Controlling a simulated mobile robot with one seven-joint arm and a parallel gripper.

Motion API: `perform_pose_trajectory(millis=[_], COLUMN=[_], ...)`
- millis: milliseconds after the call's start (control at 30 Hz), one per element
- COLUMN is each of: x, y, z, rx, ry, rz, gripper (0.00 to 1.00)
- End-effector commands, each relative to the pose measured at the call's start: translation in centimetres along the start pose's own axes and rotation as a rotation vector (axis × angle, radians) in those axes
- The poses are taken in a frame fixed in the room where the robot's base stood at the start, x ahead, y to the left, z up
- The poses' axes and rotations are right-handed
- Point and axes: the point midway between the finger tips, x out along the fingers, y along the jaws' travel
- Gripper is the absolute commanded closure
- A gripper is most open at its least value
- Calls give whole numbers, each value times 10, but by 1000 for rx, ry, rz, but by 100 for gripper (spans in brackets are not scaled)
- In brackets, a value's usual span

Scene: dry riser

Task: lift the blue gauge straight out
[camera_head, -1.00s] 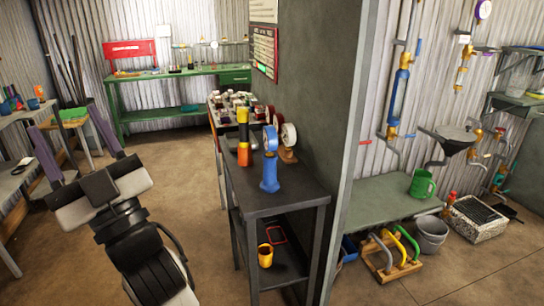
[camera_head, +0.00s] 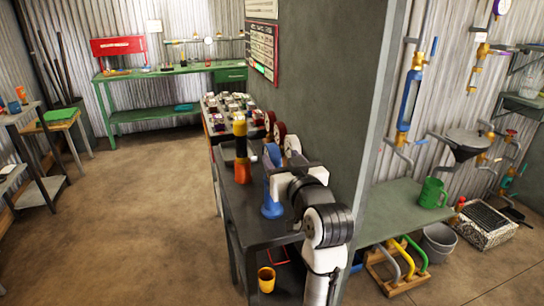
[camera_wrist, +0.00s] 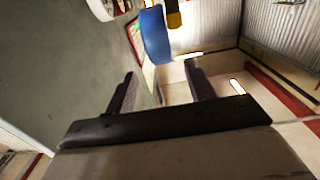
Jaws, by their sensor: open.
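The blue gauge (camera_head: 271,192) stands upright on the dark metal bench (camera_head: 243,210), with a round head above a wide blue base. My gripper (camera_head: 284,172) is at its right side in the head view, and my arm hides part of the gauge. In the wrist view my gripper (camera_wrist: 160,72) is open, its two dark fingers apart with nothing between them.
A yellow, black and red torch-like object (camera_head: 241,155) stands close to the gauge's left. Other round gauges (camera_head: 291,145) stand behind it. A grey wall (camera_head: 330,90) rises close on the right. A yellow cup (camera_head: 266,280) sits on the lower shelf.

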Motion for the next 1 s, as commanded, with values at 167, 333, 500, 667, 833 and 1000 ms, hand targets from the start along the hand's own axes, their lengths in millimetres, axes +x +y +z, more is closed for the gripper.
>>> perform_pose_trajectory(millis=[167,333,500,667,833,1000], x=[16,33,59,69,69,69], y=[-1,-2,-4,-3,-3,-3], z=[0,2,5,6,7,7], rx=[-1,1,0,-1,-1,-1], ry=[0,-2,-1,1,1,1], rz=[-1,-1,-1,1,1,1], gripper=[46,46,46,46,46,65])
